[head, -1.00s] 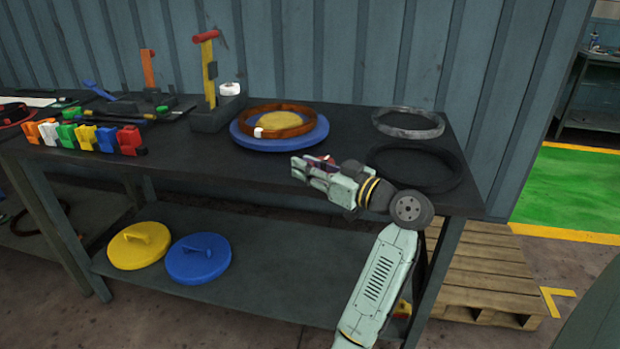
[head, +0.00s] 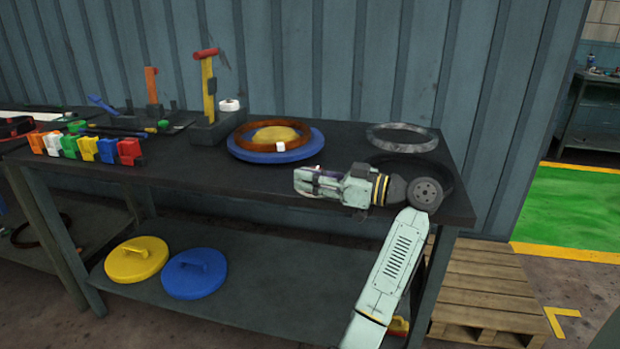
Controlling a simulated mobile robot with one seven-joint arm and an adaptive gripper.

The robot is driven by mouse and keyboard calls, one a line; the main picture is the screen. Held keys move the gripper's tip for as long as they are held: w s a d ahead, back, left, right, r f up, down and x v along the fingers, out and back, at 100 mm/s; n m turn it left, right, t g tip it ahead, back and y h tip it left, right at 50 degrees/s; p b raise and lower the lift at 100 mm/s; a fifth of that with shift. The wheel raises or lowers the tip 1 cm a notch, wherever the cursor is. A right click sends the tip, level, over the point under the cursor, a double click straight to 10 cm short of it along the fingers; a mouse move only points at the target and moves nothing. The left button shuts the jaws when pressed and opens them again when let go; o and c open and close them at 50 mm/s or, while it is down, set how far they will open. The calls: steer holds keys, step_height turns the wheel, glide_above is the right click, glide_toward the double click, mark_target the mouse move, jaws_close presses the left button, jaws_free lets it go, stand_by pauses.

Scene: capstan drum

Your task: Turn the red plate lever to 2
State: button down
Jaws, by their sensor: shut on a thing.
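I cannot make out a red plate lever for certain, and no number marks are legible. A yellow upright lever (head: 208,90) with a red crossbar stands on a grey block (head: 212,128) at the bench's back. To its right lies a blue round plate (head: 240,152) with a yellow middle (head: 274,135) and a red-brown ring (head: 303,132) around it. A small white tab (head: 281,146) sits at the ring's front. My gripper (head: 300,182) is at the bench's front edge, in front of and right of the plate. It is shut on a small dark purplish thing, mostly hidden by the fingers.
The dark bench (head: 200,172) carries several coloured clips, including a red clip (head: 130,152), at front left. A grey ring (head: 402,137) and a black ring (head: 385,164) lie at right. A yellow lid (head: 136,259) and a blue lid (head: 195,274) lie on the lower shelf.

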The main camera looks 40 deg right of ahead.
steer(key=c, duration=1.4)
jaws_free()
steer(key=v, duration=1.2)
steer(key=shift+f, duration=0.15)
